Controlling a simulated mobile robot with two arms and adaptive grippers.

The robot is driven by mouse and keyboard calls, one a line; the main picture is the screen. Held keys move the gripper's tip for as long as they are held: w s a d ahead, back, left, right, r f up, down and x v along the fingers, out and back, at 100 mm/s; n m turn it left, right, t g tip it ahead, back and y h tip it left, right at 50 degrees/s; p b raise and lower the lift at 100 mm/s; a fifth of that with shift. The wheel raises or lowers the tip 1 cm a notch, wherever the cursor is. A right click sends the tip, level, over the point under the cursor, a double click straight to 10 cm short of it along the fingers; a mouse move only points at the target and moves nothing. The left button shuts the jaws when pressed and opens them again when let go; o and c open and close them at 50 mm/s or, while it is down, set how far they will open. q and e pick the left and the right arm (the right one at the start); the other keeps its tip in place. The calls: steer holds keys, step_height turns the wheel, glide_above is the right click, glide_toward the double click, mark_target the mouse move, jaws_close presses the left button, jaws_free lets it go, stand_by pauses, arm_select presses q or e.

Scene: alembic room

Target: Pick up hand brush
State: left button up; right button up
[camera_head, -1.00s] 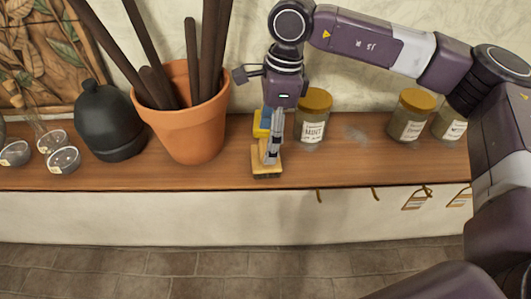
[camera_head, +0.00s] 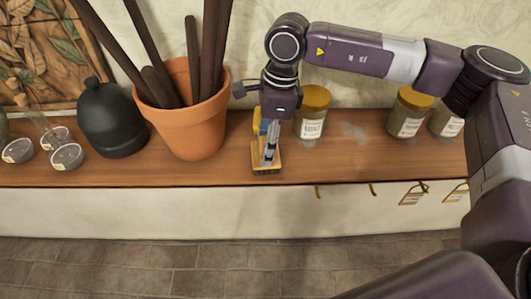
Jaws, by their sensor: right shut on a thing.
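The hand brush (camera_head: 260,168) is a small wooden-coloured block with dark bristles beneath, near the front edge of the wooden shelf (camera_head: 350,165). My right gripper (camera_head: 270,156) points down onto it and is shut on it; the fingers cover part of the brush. I cannot tell whether the brush is touching the shelf or just above it. A yellow and blue thing (camera_head: 258,122) shows behind the fingers, partly hidden. My left gripper is not in view.
A terracotta pot (camera_head: 190,120) holding long dark sticks stands close on the left. A black rounded vessel (camera_head: 110,120) and small glass dishes (camera_head: 66,157) are further left. A labelled jar (camera_head: 311,115) stands close on the right, with more jars (camera_head: 409,113) beyond.

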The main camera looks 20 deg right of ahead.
steer(key=shift+s+r+b, duration=0.1)
steer(key=shift+r+b, duration=0.1)
steer(key=shift+b, duration=0.35)
step_height(320, 180, up, 6)
steer(key=b, duration=0.3)
steer(key=shift+a, duration=0.1)
steer(key=s+a+b, duration=0.2)
steer(key=s+b, duration=0.1)
steer(key=s, duration=0.6)
steer(key=s+a+b, duration=0.3)
steer(key=s, duration=0.7)
steer(key=shift+a+r, duration=0.15)
steer(key=shift+r, duration=0.2)
